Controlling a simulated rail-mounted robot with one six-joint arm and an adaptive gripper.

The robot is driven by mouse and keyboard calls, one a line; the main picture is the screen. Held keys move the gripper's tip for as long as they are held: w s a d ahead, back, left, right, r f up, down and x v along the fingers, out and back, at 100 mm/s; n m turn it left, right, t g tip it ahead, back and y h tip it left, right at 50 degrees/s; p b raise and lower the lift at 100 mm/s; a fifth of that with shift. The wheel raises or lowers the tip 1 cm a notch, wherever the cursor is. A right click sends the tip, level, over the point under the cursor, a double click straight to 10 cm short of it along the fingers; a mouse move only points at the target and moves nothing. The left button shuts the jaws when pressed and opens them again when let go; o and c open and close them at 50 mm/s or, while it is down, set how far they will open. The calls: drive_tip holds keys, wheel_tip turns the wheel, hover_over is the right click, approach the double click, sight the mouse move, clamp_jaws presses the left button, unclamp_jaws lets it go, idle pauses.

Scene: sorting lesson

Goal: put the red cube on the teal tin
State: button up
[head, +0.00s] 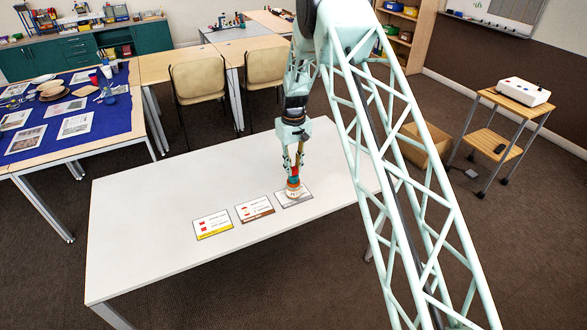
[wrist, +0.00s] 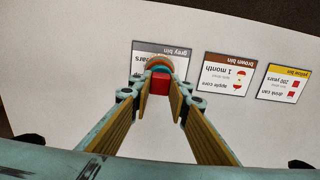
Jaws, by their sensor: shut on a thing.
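My gripper (head: 295,165) points down over the white table and is shut on the red cube (wrist: 159,84), which sits between the fingertips in the wrist view. The teal tin (wrist: 161,69) shows as a thin band just past the cube, mostly hidden by it. In the head view the cube and tin are small and lie in one upright line under my fingers. I cannot tell whether the cube touches the tin. An orange-brown round piece (wrist: 158,62) shows beside the tin in the wrist view, part of the same pile.
The pile stands on the grey bin card (wrist: 180,49). The brown bin card (head: 254,209) and yellow bin card (head: 213,225) lie to its left in the head view. The white table (head: 140,220) is otherwise clear. A blue-covered table (head: 100,140) stands behind left.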

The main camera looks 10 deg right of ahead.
sight(294, 168)
drive_tip(key=shift+f, duration=0.15)
drive_tip(key=o, duration=0.7)
drive_tip(key=shift+r, duration=0.2)
wheel_tip(294, 168, up, 12)
idle(0.8)
drive_tip(key=shift+f, duration=0.1)
idle(0.7)
